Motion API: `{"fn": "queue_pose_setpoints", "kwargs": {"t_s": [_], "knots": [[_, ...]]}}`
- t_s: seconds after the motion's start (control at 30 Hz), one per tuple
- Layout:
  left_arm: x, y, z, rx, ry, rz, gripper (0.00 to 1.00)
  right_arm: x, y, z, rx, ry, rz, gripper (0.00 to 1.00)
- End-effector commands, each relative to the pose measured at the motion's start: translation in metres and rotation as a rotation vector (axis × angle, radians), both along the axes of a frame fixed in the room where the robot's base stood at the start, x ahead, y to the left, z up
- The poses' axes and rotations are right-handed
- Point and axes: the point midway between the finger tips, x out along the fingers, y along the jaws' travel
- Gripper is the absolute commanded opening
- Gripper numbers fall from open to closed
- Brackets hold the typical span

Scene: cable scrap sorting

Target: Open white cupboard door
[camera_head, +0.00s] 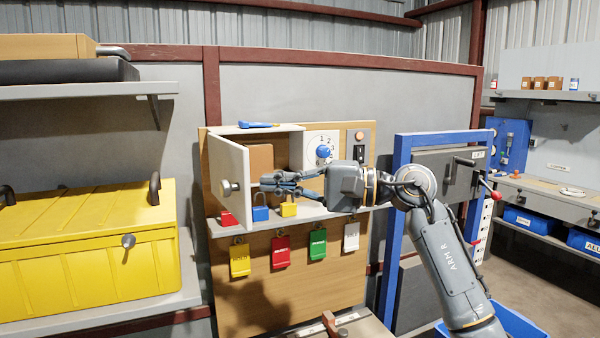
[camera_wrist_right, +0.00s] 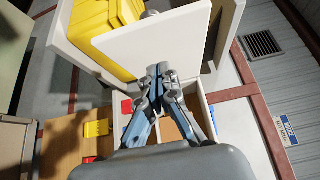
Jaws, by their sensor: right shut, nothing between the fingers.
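The white cupboard (camera_head: 295,150) is mounted on a wooden board. Its white door (camera_head: 228,160) stands open, swung out to the left, with a round metal knob (camera_head: 228,187) on it. My right gripper (camera_head: 264,184) is shut and empty, reaching left in front of the cupboard opening, its fingertips close to the door's inner side. In the right wrist view the shut fingers (camera_wrist_right: 160,72) point at the white door panel (camera_wrist_right: 150,42); I cannot tell whether they touch it. A brown box (camera_head: 260,158) shows inside the cupboard. My left gripper is out of view.
Red, blue (camera_head: 260,213) and yellow padlocks stand on the ledge below; coloured tags (camera_head: 280,252) hang under it. A dial (camera_head: 323,152) is right of the cupboard. A yellow chest (camera_head: 90,240) stands left. A blue frame (camera_head: 397,200) is at right.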

Motion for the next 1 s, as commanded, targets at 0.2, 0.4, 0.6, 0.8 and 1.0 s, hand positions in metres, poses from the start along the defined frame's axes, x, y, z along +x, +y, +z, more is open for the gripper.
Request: {"fn": "queue_pose_setpoints", "kwargs": {"t_s": [0.2,0.4,0.6,0.8,1.0], "knots": [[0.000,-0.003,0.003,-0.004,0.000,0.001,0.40,-0.005,0.007,0.000,0.000,0.001,0.001,0.00],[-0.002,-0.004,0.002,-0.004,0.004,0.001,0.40,-0.005,0.007,0.000,0.000,0.001,0.001,0.00],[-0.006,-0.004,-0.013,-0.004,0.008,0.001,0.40,-0.013,0.018,-0.005,-0.001,-0.004,0.001,0.00],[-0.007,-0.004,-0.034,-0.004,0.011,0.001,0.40,-0.030,0.046,-0.005,-0.002,-0.003,0.002,0.00],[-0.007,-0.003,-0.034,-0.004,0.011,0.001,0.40,-0.034,0.054,0.000,0.001,0.001,0.000,0.00]]}}
